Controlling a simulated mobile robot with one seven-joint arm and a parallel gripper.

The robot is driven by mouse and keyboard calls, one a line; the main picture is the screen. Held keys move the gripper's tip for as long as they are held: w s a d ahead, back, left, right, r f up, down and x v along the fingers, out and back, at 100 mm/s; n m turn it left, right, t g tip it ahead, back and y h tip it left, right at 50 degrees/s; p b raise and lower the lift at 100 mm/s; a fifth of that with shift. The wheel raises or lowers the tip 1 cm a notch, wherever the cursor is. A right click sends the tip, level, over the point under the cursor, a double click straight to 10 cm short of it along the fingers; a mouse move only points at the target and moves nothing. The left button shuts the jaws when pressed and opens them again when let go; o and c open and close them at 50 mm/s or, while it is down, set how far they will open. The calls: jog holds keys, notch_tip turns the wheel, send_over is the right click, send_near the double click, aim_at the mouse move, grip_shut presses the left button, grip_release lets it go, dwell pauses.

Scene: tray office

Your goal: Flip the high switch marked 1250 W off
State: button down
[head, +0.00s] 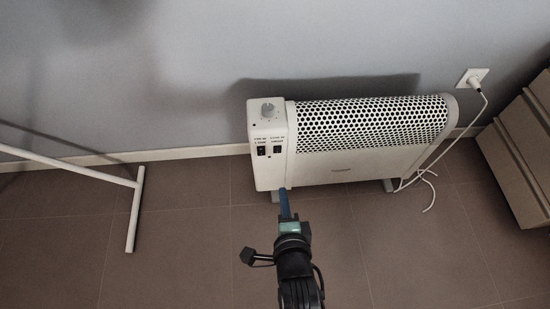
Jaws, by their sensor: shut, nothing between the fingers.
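A white convector heater (320,177) stands on the floor against the grey wall. Its left end panel carries a round dial (267,107) on top. Below the dial are two small black rocker switches side by side, the left switch (261,151) and the right switch (277,149), with printed labels above them. The lettering is too small to read for certain, and I cannot tell which way either rocker is set. My gripper (285,192) is shut and empty. In the picture its tip lies just below the heater's end panel, under the switches; I cannot tell whether it touches.
A white wall socket (472,78) holds the plug, and the white cord (440,155) hangs down to the floor. A beige drawer unit (520,150) is at the right. A white metal stand leg (135,210) is at the left. The brown tiled floor between is clear.

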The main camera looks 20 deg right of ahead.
jog(key=b, duration=0.7)
send_near(277, 149)
notch_tip(277, 149, down, 4)
jog(key=w, duration=0.2)
jog(key=shift+w+d+r+b, duration=0.1)
jog(key=shift+w+d+b, duration=0.2)
jog(key=shift+w, duration=0.25)
jog(key=shift+w+d+r+b, duration=0.1)
jog(key=shift+w+d+b, duration=0.15)
jog(key=shift+w, duration=0.3)
jog(key=shift+w+d+r+b, duration=0.2)
jog(key=shift+w+b, duration=0.2)
jog(key=shift+w, duration=0.3)
jog(key=shift+r, duration=0.15)
